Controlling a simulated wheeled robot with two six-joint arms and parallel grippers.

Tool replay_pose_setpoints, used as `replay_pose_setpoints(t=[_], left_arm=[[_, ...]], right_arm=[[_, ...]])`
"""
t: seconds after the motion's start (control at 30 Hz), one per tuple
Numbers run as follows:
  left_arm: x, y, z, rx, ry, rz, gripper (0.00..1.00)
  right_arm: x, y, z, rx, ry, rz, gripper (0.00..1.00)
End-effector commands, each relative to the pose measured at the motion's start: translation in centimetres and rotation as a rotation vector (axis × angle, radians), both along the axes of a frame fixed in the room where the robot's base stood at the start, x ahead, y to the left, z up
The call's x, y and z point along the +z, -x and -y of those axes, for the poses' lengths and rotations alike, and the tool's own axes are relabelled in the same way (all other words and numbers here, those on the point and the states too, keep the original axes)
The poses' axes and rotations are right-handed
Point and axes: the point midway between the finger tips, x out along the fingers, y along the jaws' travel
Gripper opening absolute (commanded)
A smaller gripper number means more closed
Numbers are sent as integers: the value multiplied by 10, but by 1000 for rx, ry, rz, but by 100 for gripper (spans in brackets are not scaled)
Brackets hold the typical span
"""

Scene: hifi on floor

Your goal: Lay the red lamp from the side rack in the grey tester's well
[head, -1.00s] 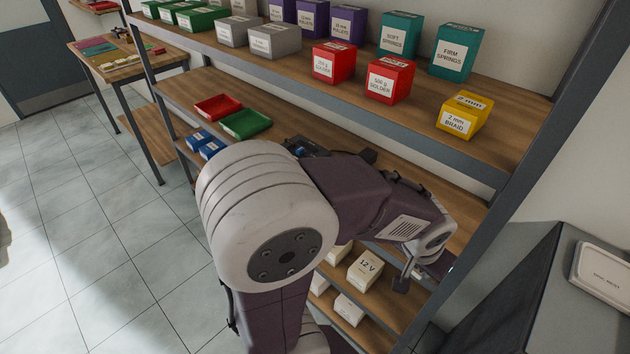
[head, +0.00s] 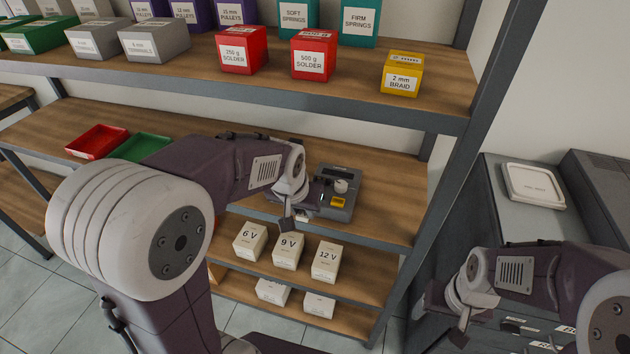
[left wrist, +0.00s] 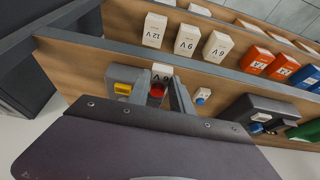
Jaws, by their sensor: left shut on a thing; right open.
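The grey tester (head: 345,207) sits on the middle shelf in the head view, with a yellow part and a white round part on top. It also shows in the left wrist view (left wrist: 120,74), left of the fingers. My left gripper (left wrist: 165,92) is shut on the red lamp (left wrist: 157,90), close beside the tester. In the head view my left gripper (head: 314,194) is at the tester's left side, and the lamp is hidden there. The well cannot be made out. My right gripper (head: 428,303) is open, low at the right, away from the tester; its fingers are unclear.
A small white piece with a blue part (left wrist: 203,95) and a dark grey device (left wrist: 255,110) lie right of the fingers. Boxes marked 6 V (head: 249,240), 9 V (head: 288,250) and 12 V (head: 326,260) stand below. The upper shelf (head: 440,112) overhangs the tester.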

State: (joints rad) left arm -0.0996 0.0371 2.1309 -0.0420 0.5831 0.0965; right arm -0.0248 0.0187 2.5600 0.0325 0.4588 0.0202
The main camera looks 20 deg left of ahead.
Motion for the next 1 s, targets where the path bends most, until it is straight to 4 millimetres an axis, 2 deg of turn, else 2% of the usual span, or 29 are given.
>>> replay_pose_setpoints(t=[0.03,0.1,0.3,0.57,0.77,1.0], left_arm=[[2,-15,1,0,0,-3,0],[2,-33,1,0,0,-2,0],[1,-65,2,0,0,0,0],[1,-76,3,0,0,0,0],[1,-110,4,-1,0,0,0],[-6,-109,4,-1,0,2,0]], right_arm=[[5,0,0,0,0,0,66],[8,0,0,0,0,0,66],[13,0,0,0,0,0,66],[15,0,0,0,0,0,66],[25,0,0,0,0,0,66],[25,0,0,0,0,0,66]])
